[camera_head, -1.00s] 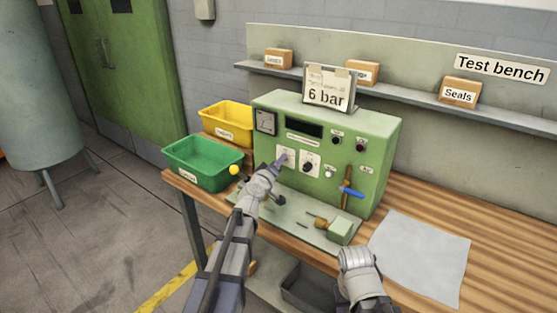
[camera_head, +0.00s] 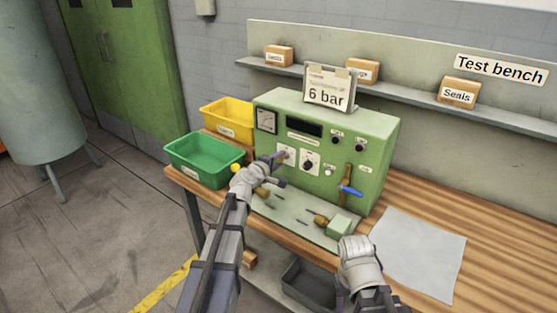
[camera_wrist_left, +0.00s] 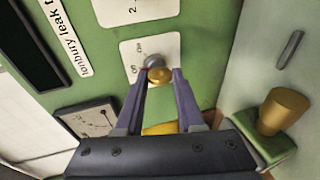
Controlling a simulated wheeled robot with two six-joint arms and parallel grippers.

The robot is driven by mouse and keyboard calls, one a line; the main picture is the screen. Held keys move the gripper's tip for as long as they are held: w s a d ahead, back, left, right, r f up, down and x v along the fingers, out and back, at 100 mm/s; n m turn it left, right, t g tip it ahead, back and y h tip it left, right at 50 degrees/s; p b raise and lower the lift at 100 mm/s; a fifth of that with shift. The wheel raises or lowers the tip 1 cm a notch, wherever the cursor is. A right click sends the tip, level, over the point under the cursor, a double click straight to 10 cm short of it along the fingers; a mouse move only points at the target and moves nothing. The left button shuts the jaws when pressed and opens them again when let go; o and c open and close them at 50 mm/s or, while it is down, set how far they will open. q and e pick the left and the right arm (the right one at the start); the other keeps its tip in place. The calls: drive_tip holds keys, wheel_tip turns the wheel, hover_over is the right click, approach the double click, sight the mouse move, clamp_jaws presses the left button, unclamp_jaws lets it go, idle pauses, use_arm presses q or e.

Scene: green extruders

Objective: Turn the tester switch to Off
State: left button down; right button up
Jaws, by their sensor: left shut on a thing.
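The green tester (camera_head: 378,140) stands on the bench. Its switch (camera_wrist_left: 157,70), with a grey base and a brass-coloured tip, sits on a white plate (camera_wrist_left: 130,50) with small On/Off lettering in the left wrist view. My left gripper (camera_head: 281,157) is at the tester's front panel. In the left wrist view its two fingers (camera_wrist_left: 159,76) are closed on either side of the switch tip. The exact switch position is hard to read. My right gripper (camera_head: 359,250) is low at the front of the bench, away from the tester; its fingers are not clear.
A black knob (camera_head: 308,165) and a blue-handled lever (camera_head: 350,190) are on the panel, right of the switch. A green bin (camera_head: 205,175) and yellow bin (camera_head: 228,109) stand left. A grey sheet (camera_head: 425,250) lies right. A brass fitting (camera_wrist_left: 284,110) is beside the panel.

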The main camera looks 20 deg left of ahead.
idle(0.5)
use_arm(q)
drive_tip(key=c, duration=0.5)
unclamp_jaws()
drive_tip(key=p+v, duration=0.2)
drive_tip(key=v, duration=0.5)
drive_tip(key=shift+s+a, duration=0.15)
drive_tip(key=shift+s, duration=0.2)
